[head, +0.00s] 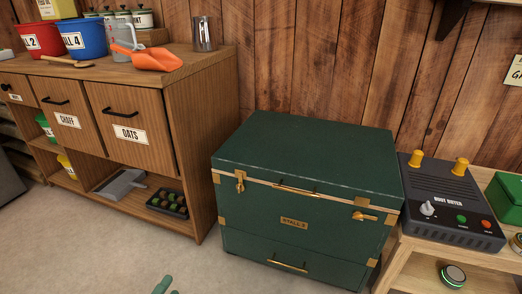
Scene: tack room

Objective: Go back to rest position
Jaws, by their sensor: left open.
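My left gripper (167,287) shows only as green fingertips at the bottom edge of the head view, left of centre. The tips are apart and nothing shows between them. It appears over the pale floor, in front of the cabinet and the green trunk. The rest of the left arm is out of frame. My right gripper is not in view.
A closed green trunk (290,224) stands in the middle. A wooden cabinet (130,125) at left holds buckets, an orange scoop (150,58) and a metal cup (204,34). A boot dryer (447,205) sits on a bench at right. The floor (90,250) in front is clear.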

